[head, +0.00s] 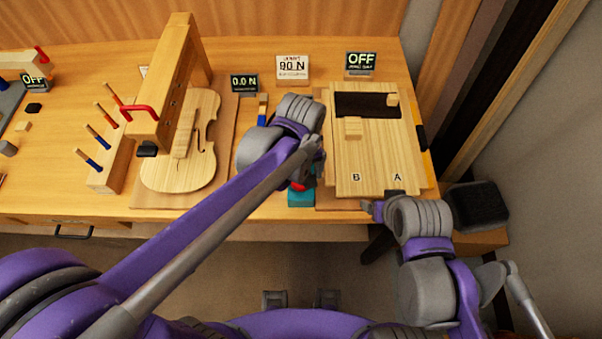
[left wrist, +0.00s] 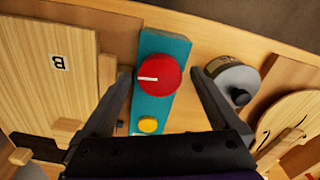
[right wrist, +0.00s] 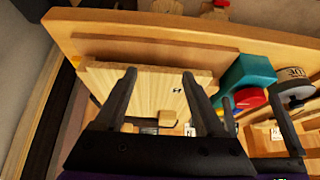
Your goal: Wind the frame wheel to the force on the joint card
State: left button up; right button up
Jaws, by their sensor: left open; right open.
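The joint card (head: 292,66) stands at the back and reads 90 N. The small display (head: 244,83) beside it reads 0.0 N. A red knob (left wrist: 160,74) with a white mark sits on a teal box (left wrist: 152,112) with a yellow button. A grey wheel with a black knob (left wrist: 236,80) lies to the box's right in the left wrist view; my left arm hides it in the head view. My left gripper (left wrist: 161,80) is open, its fingers on either side of the red knob; contact is unclear. My right gripper (right wrist: 159,74) is open and empty by the board's front edge.
A wooden frame (head: 165,95) stands over a violin body (head: 205,130) on the left. A board marked A and B (head: 375,160) lies on the right, with an OFF display (head: 361,62) behind it. Several handled tools stand in a wooden rack (head: 120,150).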

aim_at(301, 178)
pick_arm(q)
jog(key=shift+c, duration=0.3)
jog(key=c, duration=1.3)
jog(key=m, duration=0.4)
jog(key=shift+b, duration=0.4)
jog(key=o, duration=1.4)
jog(key=shift+c, duration=0.2)
notch_tip(301, 178, up, 11)
jog(key=shift+p, duration=0.4)
jog(key=shift+f, duration=0.1)
